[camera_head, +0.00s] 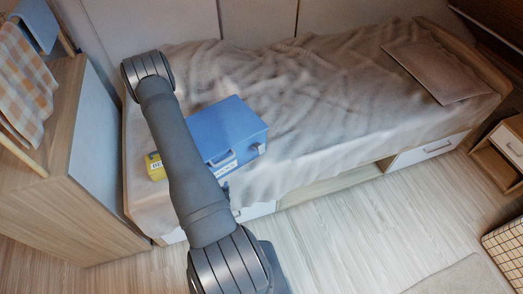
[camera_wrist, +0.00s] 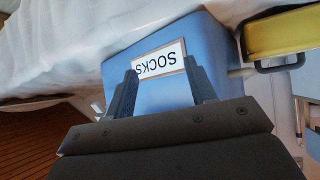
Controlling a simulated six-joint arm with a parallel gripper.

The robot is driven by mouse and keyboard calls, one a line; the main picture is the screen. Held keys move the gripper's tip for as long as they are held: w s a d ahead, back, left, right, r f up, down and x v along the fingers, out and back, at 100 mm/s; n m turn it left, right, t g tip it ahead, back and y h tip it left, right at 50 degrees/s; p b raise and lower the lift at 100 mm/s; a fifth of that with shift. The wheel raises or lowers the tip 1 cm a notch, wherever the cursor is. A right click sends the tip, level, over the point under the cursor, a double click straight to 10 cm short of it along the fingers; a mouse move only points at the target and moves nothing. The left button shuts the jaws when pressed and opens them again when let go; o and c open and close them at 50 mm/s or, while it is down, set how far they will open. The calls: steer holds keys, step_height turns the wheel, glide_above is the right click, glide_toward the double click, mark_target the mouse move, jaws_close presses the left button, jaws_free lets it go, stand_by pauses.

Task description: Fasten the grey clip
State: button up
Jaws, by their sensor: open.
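A blue box (camera_head: 228,126) stands on the bed, partly hidden behind my arm in the head view. A small grey clip (camera_head: 258,148) shows at its front right corner; I cannot tell whether it is fastened. In the wrist view the blue box (camera_wrist: 158,93) fills the middle, with a white SOCKS label (camera_wrist: 160,60) upside down. My gripper (camera_wrist: 160,68) is open, its two dark fingers apart in front of the labelled face, with nothing between them. A small grey part (camera_wrist: 240,72) shows on the box's right side there. Contact with the box cannot be told.
A yellow box (camera_head: 156,167) stands left of the blue box; in the wrist view it (camera_wrist: 282,35) is at the upper right, with a dark handle. The rumpled bed (camera_head: 330,90) is mostly clear to the right. A wooden cabinet (camera_head: 50,195) stands at the left.

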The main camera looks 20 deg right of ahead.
steer(key=w+d+f+y, duration=0.1)
steer(key=w+d+y, duration=0.15)
steer(key=d, duration=0.65)
steer(key=n+t+y, duration=0.6)
steer(key=t, duration=0.1)
glide_toward(262, 152)
steer(key=x, duration=1)
steer(key=shift+w, duration=0.3)
steer(key=shift+c, duration=0.4)
steer(key=c, duration=0.9)
